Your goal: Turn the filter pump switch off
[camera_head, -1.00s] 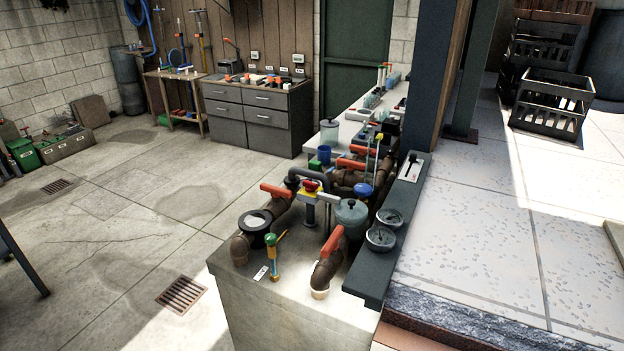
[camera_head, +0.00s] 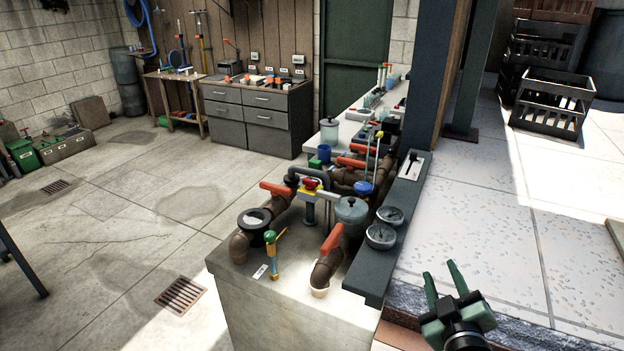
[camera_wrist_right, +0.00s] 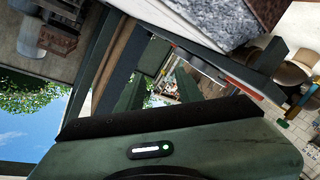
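A small white plate with a dark lever (camera_head: 412,166) sits on the dark ledge beside the pipes; I cannot read its label. Several small switch boxes (camera_head: 298,60) are on the wooden wall above the far bench. I cannot tell which of these is the filter pump switch. My right gripper (camera_head: 443,280) is at the lower right, its two green fingers apart with nothing between them, in front of the ledge and well short of the plate. Its spread fingers also show in the right wrist view (camera_wrist_right: 172,92). My left gripper is not in view.
A dark post (camera_head: 432,80) rises behind the ledge. Black crates (camera_head: 550,110) stand at the back right.

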